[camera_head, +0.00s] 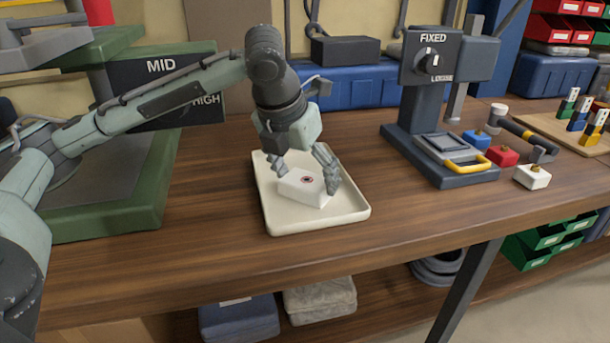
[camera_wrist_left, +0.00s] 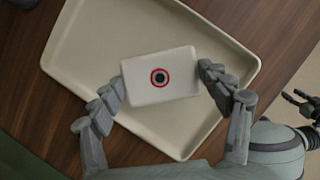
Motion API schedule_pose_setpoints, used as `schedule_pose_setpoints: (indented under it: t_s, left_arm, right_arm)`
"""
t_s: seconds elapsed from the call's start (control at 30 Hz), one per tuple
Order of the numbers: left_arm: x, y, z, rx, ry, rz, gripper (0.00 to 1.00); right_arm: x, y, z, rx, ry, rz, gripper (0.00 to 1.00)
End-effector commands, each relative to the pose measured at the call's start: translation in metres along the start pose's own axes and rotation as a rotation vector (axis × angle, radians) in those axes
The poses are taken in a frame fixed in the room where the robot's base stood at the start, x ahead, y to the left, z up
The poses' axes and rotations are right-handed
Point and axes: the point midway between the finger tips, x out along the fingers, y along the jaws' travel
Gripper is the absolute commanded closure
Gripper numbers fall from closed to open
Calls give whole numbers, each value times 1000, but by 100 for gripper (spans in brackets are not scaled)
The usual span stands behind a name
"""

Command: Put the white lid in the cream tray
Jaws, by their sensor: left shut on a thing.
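The white lid (camera_head: 304,187) is a small white block with a red ring and dark centre on its top. It is in the cream tray (camera_head: 345,214), or just above its floor; I cannot tell whether it touches. My left gripper (camera_head: 308,180) reaches down over the tray and is shut on the lid, one finger on each side. In the left wrist view the lid (camera_wrist_left: 158,76) sits between the fingertips, over the inside of the tray (camera_wrist_left: 90,52). At the right edge of that view, a dark gripper, my right one (camera_wrist_left: 300,103), shows with its fingers apart.
A grey fixture marked FIXED (camera_head: 430,60) stands right of the tray. Red (camera_head: 502,155), blue (camera_head: 476,139) and white (camera_head: 532,176) blocks lie beside it. A green-based machine (camera_head: 110,200) stands at the left. The wooden bench (camera_head: 215,240) is clear in front.

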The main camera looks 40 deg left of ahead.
Motion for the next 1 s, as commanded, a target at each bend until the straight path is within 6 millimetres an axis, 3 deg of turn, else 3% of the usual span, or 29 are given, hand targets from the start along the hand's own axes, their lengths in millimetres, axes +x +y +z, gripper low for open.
schedule_pose_setpoints:
  t_s: [0.07,0.1,0.27,0.67,0.8,1.0]
  left_arm:
    - [1,0,0,0,1,0,52]
    - [1,0,0,0,1,0,21]
    - [1,0,0,0,1,0,3]
    - [-5,0,1,0,-1,0,3]
    - [-26,0,2,0,-4,0,3]
    - [-59,0,2,-1,-3,0,3]
  right_arm:
    - [-1,0,0,0,1,0,60]
    - [0,0,0,0,1,0,60]
    - [2,0,2,0,-3,0,60]
    - [1,0,1,0,-4,0,60]
    - [1,0,0,1,1,-2,60]
    - [20,-2,11,-1,-13,-7,60]
